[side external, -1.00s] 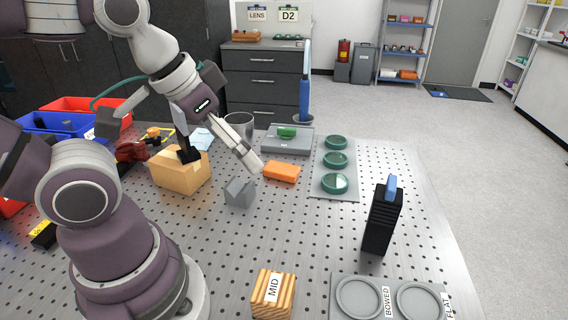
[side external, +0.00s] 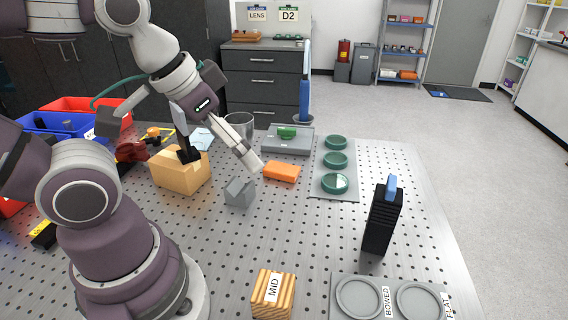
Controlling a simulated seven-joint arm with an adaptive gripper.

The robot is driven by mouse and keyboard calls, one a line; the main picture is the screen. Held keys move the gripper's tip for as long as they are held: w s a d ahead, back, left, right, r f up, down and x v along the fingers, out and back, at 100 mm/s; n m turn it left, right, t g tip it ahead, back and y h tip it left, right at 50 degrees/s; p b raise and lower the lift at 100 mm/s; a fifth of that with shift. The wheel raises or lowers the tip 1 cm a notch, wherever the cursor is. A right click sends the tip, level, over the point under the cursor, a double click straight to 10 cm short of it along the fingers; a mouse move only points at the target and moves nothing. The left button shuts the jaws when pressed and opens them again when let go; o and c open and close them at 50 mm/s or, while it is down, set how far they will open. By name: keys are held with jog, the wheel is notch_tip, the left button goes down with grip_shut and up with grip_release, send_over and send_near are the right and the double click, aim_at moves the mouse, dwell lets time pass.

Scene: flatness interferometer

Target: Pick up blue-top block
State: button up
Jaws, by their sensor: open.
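The blue-top block is a tall black ribbed block (side external: 382,222) with a blue piece on top (side external: 391,188). It stands upright on the right part of the perforated table, with nothing touching it. My gripper (side external: 226,160) is far to its left, above the table near a cardboard box and a grey notched block. Its fingers are spread, one light and one dark, and I see nothing held between them.
The cardboard box (side external: 180,178), grey notched block (side external: 239,193) and orange block (side external: 282,172) lie near my gripper. A plate with green rings (side external: 335,184) is behind the black block. A wooden MID block (side external: 272,294) and a BOWED/FLAT tray (side external: 388,283) are in front.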

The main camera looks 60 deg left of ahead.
jog(key=c, duration=0.3)
jog(key=n+t+h, duration=0.4)
jog(key=n+h, duration=1.1)
jog(key=n, duration=0.9)
send_near(386, 190)
jog(key=shift+w+d+n, duration=0.1)
jog(key=shift+w+n, duration=0.3)
jog(key=shift+w, duration=0.15)
jog(key=x, duration=1)
jog(key=shift+f, duration=0.3)
jog(key=shift+c, duration=0.2)
